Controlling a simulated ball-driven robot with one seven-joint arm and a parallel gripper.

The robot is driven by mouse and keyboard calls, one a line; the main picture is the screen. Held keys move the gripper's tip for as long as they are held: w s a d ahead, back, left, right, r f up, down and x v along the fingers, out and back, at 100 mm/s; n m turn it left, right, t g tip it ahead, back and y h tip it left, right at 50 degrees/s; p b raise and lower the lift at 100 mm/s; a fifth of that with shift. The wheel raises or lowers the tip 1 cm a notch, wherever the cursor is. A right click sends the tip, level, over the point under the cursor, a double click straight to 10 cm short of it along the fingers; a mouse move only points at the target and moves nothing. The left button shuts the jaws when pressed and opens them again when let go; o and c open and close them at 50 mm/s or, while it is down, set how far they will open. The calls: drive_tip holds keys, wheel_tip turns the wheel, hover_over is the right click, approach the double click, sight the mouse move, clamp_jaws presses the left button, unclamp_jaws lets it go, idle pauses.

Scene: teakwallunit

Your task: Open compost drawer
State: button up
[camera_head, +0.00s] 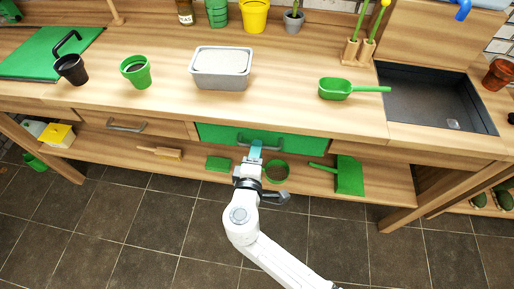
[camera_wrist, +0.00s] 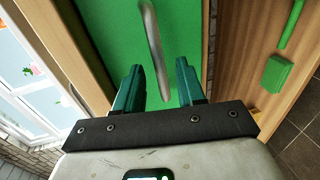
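The compost drawer has a green front (camera_head: 305,143) under the worktop and looks shut, flush with the wooden front beside it. It fills the upper middle of the wrist view (camera_wrist: 105,25). Its grey bar handle (camera_head: 273,146) is partly hidden by my gripper (camera_head: 256,148). In the wrist view my gripper (camera_wrist: 160,72) is open, with its two teal fingers apart. The handle (camera_wrist: 153,40) runs down between the fingers in that view, with a visible gap on each side. I cannot tell how deep the handle lies between the fingertips.
A wooden drawer (camera_head: 130,125) with a grey handle is to the left. Pots, a grey tub (camera_head: 221,80) and a green scoop (camera_head: 335,88) stand on the worktop above.

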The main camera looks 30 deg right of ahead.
drive_tip(key=shift+x, duration=0.85)
clamp_jaws()
